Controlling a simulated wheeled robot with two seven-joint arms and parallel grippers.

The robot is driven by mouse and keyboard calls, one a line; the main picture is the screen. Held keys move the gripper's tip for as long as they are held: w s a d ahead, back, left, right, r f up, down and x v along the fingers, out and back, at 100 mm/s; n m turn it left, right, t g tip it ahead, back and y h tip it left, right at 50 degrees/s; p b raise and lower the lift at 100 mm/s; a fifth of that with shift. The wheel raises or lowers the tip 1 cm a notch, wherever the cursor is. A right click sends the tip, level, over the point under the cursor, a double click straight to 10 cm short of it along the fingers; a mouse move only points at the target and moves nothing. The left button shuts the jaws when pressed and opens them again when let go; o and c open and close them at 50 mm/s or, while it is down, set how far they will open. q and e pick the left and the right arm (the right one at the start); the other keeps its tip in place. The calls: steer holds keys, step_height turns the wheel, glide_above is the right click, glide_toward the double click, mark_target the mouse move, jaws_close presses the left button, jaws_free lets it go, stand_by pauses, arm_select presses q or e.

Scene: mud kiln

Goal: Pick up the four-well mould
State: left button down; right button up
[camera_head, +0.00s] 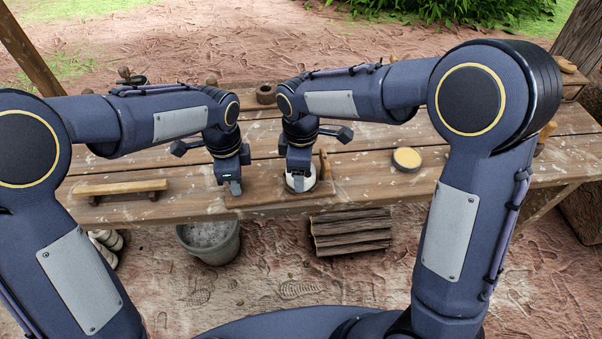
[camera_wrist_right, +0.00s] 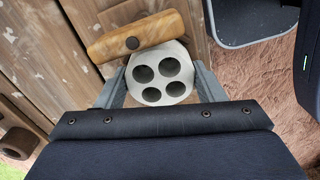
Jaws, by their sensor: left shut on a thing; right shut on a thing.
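The four-well mould (camera_wrist_right: 160,73) is a pale, rounded block with four dark round wells, seen from above in the right wrist view. My right gripper (camera_wrist_right: 161,88) has a finger on each side of it and is shut on it. In the head view the mould (camera_head: 301,184) shows as a pale round shape under my right gripper (camera_head: 299,181), at the table's front. My left gripper (camera_head: 235,188) points down to the left of it, near a flat wooden board (camera_head: 265,197). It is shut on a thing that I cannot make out.
A rounded wooden piece (camera_wrist_right: 133,37) lies right beside the mould. A round yellow-topped thing (camera_head: 407,158) stands to the right on the table. A wooden bar on feet (camera_head: 120,187) is at the left. A bucket (camera_head: 211,241) and stacked wood (camera_head: 350,232) are below the front edge.

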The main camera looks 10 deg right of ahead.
steer(key=shift+c, duration=0.6)
steer(key=shift+r, duration=0.35)
arm_select(q)
steer(key=c, duration=1)
jaws_free()
arm_select(e)
step_height(320, 180, up, 9)
steer(key=shift+r, duration=0.2)
arm_select(q)
step_height(320, 180, up, 12)
steer(key=shift+f, duration=0.25)
steer(key=shift+r, duration=0.3)
